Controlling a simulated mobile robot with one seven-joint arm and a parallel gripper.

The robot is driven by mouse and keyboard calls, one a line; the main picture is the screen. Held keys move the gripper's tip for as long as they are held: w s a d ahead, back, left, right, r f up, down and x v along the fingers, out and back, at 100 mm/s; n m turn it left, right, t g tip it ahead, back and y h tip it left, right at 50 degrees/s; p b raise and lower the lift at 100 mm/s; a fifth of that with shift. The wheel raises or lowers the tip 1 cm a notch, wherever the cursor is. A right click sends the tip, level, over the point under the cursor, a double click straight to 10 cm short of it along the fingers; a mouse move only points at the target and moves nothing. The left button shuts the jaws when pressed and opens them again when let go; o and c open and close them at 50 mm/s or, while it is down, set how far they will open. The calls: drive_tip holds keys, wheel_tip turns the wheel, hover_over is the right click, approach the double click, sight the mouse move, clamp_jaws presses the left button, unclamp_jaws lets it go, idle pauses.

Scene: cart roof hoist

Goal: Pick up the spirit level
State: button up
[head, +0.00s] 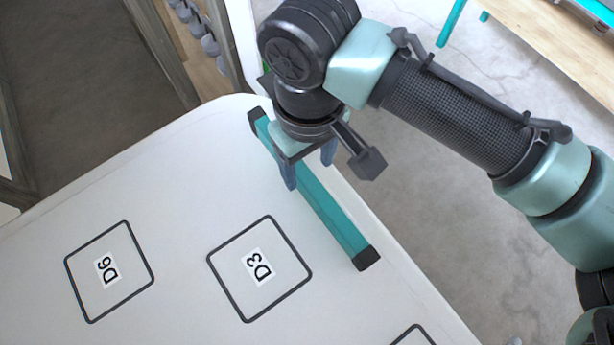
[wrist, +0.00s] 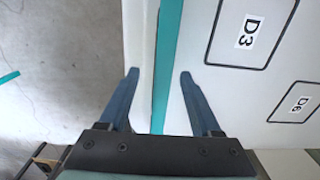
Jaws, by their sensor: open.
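The spirit level (head: 335,218) is a long teal bar with black end caps. It lies on the white cart roof, along the roof's edge, beside the square marked D3. My gripper (head: 309,177) is over the bar, nearer its far end, with its blue fingers pointing down. In the wrist view the spirit level (wrist: 167,65) runs between the two open fingers of my gripper (wrist: 158,75), closer to the right finger. Part of the bar is hidden behind my gripper in the head view. I cannot tell whether the fingertips reach down beside the bar.
The white roof (head: 190,170) has outlined squares marked D3 (head: 258,268) and D6 (head: 109,271), both bare. The roof edge drops to a grey floor (head: 420,215). A wooden bench (head: 550,40) stands at the top right. Shelving with grey items (head: 207,40) is at the top left.

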sight(307, 178)
drive_tip(key=shift+s+a+f, duration=0.1)
drive_tip(key=shift+s+f, duration=0.05)
drive_tip(key=shift+f, duration=1.15)
drive_tip(key=shift+s+f, duration=0.1)
drive_tip(key=shift+f, duration=1.2)
clamp_jaws()
